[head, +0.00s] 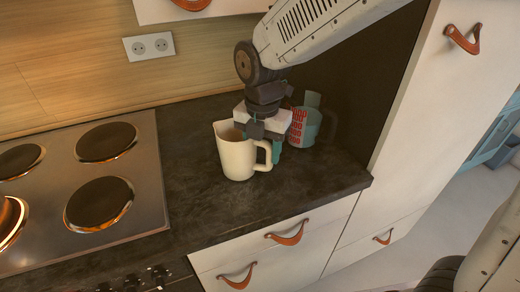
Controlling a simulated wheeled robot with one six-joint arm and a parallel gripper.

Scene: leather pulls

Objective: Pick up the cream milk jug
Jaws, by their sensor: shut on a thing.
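The cream milk jug (236,160) stands upright on the dark countertop, to the right of the stove, with its handle to the right and its spout to the left. My gripper (262,143) comes down from above at the jug's rim and handle side. It is shut on the jug; the exact place of the grip is partly hidden by the gripper body. I cannot tell whether the jug's base is touching the counter.
A teal bottle-like object (314,118) and a red-and-white patterned item (297,136) stand close behind my gripper. The stove (150,190) is at left. The dark counter (200,215) is clear in front. A tall white cabinet (420,110) stands at right.

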